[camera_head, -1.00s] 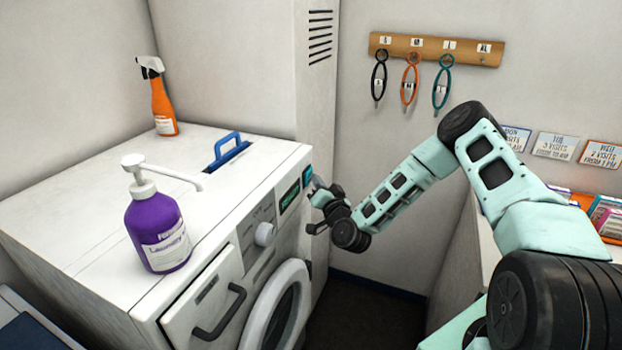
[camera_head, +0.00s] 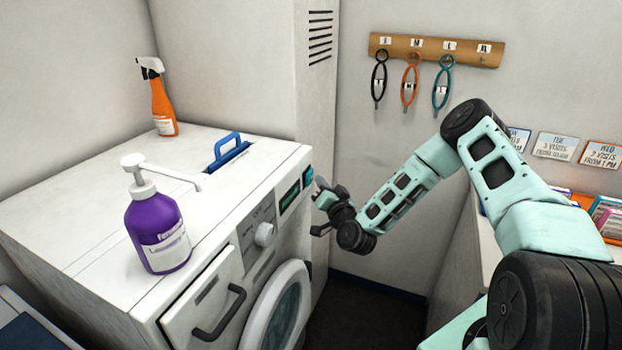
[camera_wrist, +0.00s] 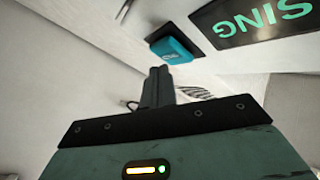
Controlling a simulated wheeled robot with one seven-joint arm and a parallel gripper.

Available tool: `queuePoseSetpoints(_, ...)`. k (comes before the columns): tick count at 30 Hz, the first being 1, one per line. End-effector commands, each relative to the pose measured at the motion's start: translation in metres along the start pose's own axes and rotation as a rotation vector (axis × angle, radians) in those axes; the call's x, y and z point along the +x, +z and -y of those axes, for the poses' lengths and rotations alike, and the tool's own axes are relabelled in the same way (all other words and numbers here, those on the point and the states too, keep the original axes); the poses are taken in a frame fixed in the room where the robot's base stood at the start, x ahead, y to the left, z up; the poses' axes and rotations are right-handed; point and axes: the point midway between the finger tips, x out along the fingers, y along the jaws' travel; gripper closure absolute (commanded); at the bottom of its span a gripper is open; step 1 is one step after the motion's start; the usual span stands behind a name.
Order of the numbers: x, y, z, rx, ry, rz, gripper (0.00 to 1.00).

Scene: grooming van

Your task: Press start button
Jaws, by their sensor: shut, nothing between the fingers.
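The washing machine (camera_head: 215,215) stands at left, its front panel facing my arm. A teal start button (camera_head: 307,176) sits at the right end of the panel, beside a dark display (camera_head: 290,196). In the wrist view the teal button (camera_wrist: 172,50) is in a dark surround, and the display (camera_wrist: 262,18) shows lit green letters reading "SING", upside down. My gripper (camera_head: 318,190) is shut and empty, just right of the button in the head view. In the wrist view its fingertips (camera_wrist: 160,70) are just below the button, seemingly apart from it.
A white dial (camera_head: 264,234) and a round door (camera_head: 275,310) are on the machine's front. A purple pump bottle (camera_head: 160,235), an orange spray bottle (camera_head: 162,105) and a blue handle (camera_head: 228,148) are on top. A counter stands at right.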

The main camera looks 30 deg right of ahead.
Motion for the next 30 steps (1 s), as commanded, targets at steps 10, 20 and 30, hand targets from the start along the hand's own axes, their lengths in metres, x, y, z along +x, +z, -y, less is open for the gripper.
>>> queuePoseSetpoints(10,-0.002,-0.002,-0.001,0.000,0.000,-0.001,1.00)
queuePoseSetpoints(20,-0.015,-0.012,-0.012,-0.001,0.001,-0.001,1.00)
queuePoseSetpoints(30,-0.036,-0.026,-0.026,0.000,0.001,-0.001,1.00)
